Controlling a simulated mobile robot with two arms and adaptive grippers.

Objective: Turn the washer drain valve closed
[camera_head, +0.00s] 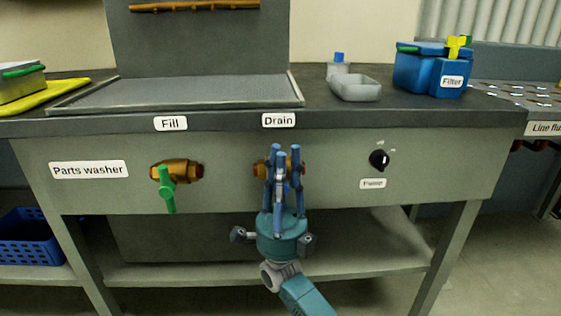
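The drain valve (260,169) sits on the grey front panel of the parts washer, under the "Drain" label (278,120). Its brass body shows at both sides of my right gripper (284,158). The blue fingers of that gripper are upright and close together in front of the valve. They hide the valve's handle, so I cannot tell how it is turned or whether the fingers grip it. My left gripper is not in view.
The fill valve (186,169) with a green handle hanging down is to the left. A black pump knob (379,160) is to the right. The worktop above holds a grey tray (357,92) and a blue filter box (420,72). A lower shelf (375,262) runs below.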

